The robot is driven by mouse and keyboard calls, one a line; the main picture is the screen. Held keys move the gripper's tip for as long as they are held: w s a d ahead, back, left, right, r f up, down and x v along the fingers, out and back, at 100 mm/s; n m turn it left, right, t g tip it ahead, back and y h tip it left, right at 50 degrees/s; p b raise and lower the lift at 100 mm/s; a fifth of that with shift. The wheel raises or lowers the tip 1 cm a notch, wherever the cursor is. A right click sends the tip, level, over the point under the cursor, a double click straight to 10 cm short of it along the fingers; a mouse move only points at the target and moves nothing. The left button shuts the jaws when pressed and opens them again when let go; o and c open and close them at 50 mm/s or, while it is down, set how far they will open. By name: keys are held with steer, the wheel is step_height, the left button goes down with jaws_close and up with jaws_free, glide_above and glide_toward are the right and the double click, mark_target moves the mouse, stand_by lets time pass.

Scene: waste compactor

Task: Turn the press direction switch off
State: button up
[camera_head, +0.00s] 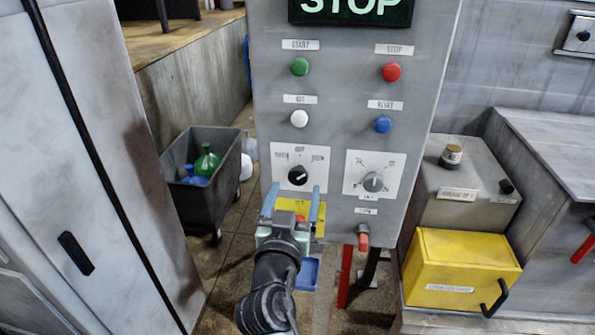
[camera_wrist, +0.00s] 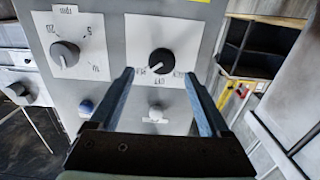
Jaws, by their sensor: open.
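The press direction switch (camera_head: 298,175) is a black knob on a white plate on the grey control panel. Labels sit at its upper left, top and upper right. Its light pointer mark seems to aim at the upper right, not straight up at the top label. In the wrist view, which is upside down, the black knob (camera_wrist: 160,62) shows with the OFF label below it. My gripper (camera_head: 294,190) is open, its two blue fingers pointing at the knob from below and in front. In the wrist view the fingers (camera_wrist: 159,74) are either side of the knob, apparently not touching it.
A grey timer dial (camera_head: 373,182) is right of the switch. Green (camera_head: 300,67), red (camera_head: 391,72), white (camera_head: 299,119) and blue (camera_head: 383,124) buttons sit above. A red-tipped part (camera_head: 363,238) hangs below the dial. A yellow box (camera_head: 461,270) stands at right, a dark bin (camera_head: 209,195) at left.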

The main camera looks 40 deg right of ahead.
mark_target(296, 178)
steer(key=shift+p+x, duration=0.55)
steer(key=shift+x, duration=1.8)
steer(key=shift+w+a, duration=0.1)
jaws_close()
steer(key=shift+n, duration=0.4)
steer(key=n+b, duration=0.1)
steer(key=n, duration=0.2)
steer(key=shift+f+n, duration=0.1)
steer(key=shift+n, duration=0.2)
steer(key=n, duration=0.5)
steer(key=shift+w+a+b, duration=0.1)
steer(key=shift+b, duration=0.2)
steer(key=shift+n, duration=0.4)
